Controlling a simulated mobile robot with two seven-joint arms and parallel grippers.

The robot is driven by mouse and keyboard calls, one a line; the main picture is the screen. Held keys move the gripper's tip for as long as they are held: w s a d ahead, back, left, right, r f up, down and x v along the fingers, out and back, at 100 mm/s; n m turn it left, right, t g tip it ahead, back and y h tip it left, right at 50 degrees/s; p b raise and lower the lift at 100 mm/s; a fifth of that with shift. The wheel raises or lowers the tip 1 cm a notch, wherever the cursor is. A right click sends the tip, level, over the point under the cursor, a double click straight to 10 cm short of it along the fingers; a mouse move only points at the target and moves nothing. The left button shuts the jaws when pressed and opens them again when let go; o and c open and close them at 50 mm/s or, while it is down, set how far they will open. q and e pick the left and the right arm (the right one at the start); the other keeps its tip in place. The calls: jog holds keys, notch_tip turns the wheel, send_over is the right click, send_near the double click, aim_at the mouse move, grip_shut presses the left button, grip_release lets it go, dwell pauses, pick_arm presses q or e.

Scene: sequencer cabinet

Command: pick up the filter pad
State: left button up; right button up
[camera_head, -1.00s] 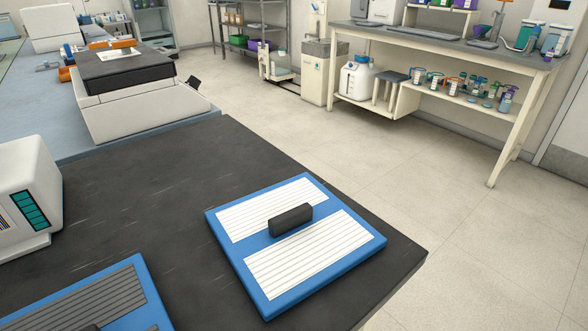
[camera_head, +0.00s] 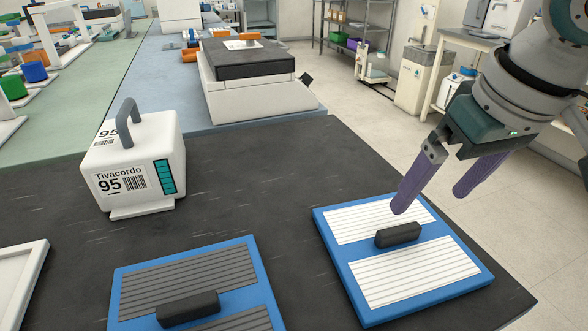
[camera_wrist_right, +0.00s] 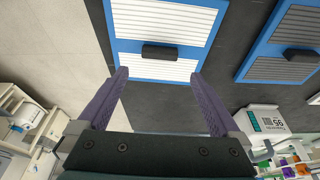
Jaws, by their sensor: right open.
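A blue-framed filter pad with white pleated panels and a black handle (camera_head: 397,234) lies flat near the right edge of the black bench; its blue frame (camera_head: 352,291) is fully visible. A second blue-framed pad (camera_head: 190,283) with grey panels and a black handle lies to its left. My right gripper (camera_head: 437,197) is open and empty above the back of the white pad, fingers pointing down. In the right wrist view, the open fingers (camera_wrist_right: 160,85) straddle the line to the white pad's handle (camera_wrist_right: 168,53), apart from it. My left gripper is not in view.
A white tray (camera_head: 20,285) lies at the left. A white device with a dark top (camera_head: 255,85) stands on the blue surface behind. The bench's middle is clear.

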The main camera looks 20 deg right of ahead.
aim_at(401, 228)
jog(key=b+x, duration=0.1)
jog(key=x, duration=0.3)
jog(key=shift+w+d+f, duration=0.1)
jog(key=shift+w+f, duration=0.15)
jog(key=shift+f, duration=0.05)
jog(key=b+x, duration=0.1)
jog(key=x, duration=0.4)
jog(key=c, duration=1.1)
jog(key=shift+c, duration=0.7)
jog(key=shift+r, duration=0.15)
